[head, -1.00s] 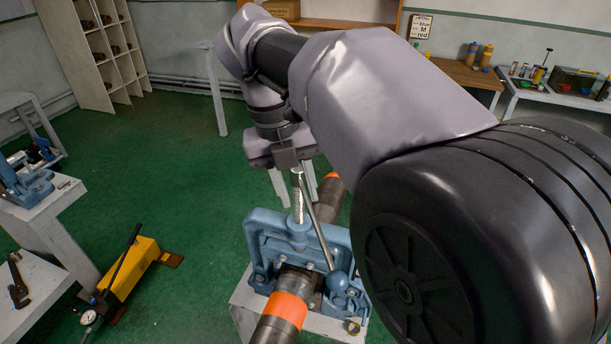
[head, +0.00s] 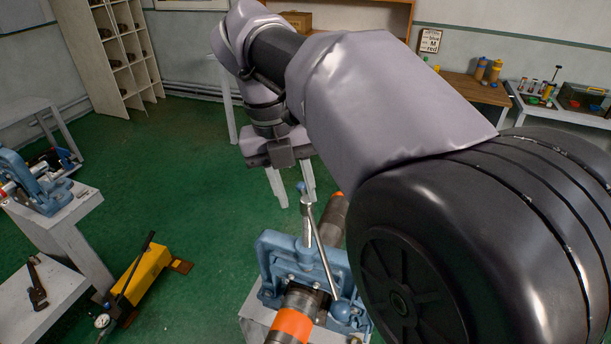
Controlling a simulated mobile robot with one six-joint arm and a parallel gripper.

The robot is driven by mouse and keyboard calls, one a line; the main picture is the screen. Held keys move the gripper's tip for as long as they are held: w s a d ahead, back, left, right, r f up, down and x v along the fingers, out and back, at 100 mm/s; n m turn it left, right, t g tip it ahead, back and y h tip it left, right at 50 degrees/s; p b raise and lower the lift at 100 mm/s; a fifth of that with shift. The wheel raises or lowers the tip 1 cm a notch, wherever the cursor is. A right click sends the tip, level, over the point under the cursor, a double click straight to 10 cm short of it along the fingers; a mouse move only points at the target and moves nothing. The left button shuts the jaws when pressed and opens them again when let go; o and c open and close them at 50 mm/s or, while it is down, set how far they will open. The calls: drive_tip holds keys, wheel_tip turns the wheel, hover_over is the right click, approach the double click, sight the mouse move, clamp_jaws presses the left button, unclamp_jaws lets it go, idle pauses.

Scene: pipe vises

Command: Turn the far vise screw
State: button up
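A blue pipe vise (head: 272,248) stands in the lower middle, clamped over a dark pipe with orange bands (head: 292,325). Its upright steel screw (head: 307,222) rises from the top. A thin slanted handle bar (head: 323,252) passes through the screw head, with a blue ball at each end. My gripper (head: 297,203) hangs above and behind the screw head in the picture, its two pale fingers apart. The upper ball shows between the fingers, but I cannot tell whether they are around it or beyond it. A second blue vise (head: 38,187) stands at the left.
The second vise sits on a white bench (head: 62,225). A yellow hydraulic pump (head: 142,273) with a gauge is on the green floor, near a pipe wrench (head: 37,285). My arm hides much of the right. Open floor lies left of the middle vise.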

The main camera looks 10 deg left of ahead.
drive_tip(key=r+p, duration=0.2)
drive_tip(key=r, duration=0.2)
drive_tip(key=shift+s+a+p, duration=0.15)
drive_tip(key=shift+a+p, duration=0.2)
drive_tip(key=shift+p, duration=0.05)
drive_tip(key=shift+f, duration=0.1)
drive_tip(key=a+r+p, duration=0.3)
drive_tip(key=r+p, duration=0.6)
drive_tip(key=r, duration=0.8)
drive_tip(key=shift+s+a, duration=0.15)
drive_tip(key=shift+s, duration=0.3)
drive_tip(key=shift+c, duration=0.2)
